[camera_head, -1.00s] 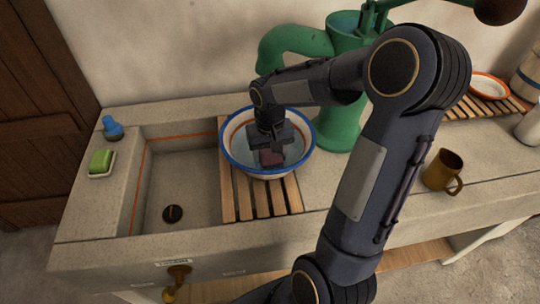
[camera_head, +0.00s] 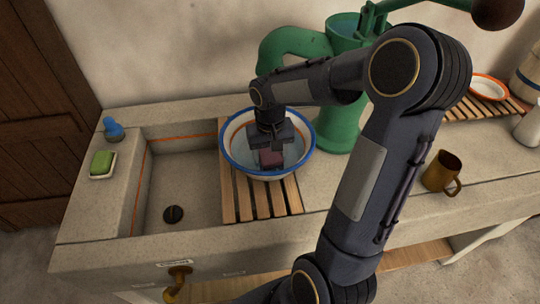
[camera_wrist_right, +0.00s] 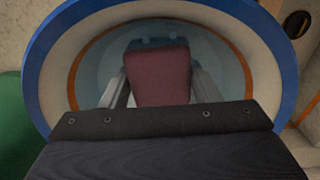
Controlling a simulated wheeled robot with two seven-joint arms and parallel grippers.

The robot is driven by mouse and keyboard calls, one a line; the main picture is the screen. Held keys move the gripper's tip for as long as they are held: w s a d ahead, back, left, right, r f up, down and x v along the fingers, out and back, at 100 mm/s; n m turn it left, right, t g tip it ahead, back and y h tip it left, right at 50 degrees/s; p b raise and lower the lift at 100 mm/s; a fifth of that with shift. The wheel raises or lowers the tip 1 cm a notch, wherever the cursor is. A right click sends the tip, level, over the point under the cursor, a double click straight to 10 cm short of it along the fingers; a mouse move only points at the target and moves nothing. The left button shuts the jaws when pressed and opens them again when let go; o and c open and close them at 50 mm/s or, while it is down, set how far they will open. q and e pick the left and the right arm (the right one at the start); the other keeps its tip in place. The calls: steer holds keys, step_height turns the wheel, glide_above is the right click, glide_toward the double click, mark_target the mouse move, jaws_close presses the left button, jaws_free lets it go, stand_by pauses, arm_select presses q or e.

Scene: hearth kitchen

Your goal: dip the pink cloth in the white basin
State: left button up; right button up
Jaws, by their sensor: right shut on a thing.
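The white basin (camera_head: 302,158) has a blue rim and an orange line inside, and stands on a wooden slatted rack beside the sink. Bluish water shows in it. My right gripper (camera_head: 270,156) points down inside the basin and is shut on the pink cloth (camera_head: 271,159), a dark pink folded piece. In the right wrist view the cloth (camera_wrist_right: 160,76) sits between the two fingers, with the basin rim (camera_wrist_right: 40,60) around it. I cannot tell how deep the cloth's lower edge is in the water. My left gripper is not in view.
A green pump (camera_head: 340,115) stands close behind the basin. The stone sink (camera_head: 185,185) with a drain lies to the left. A green soap (camera_head: 102,162) and a blue object (camera_head: 113,129) are at the far left. A brown mug (camera_head: 441,172) stands at the right.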

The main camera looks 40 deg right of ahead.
step_height(320, 180, up, 12)
steer(key=p, duration=0.9)
steer(key=shift+f, duration=0.2)
steer(key=shift+s+a+f, duration=0.1)
stand_by(1.2)
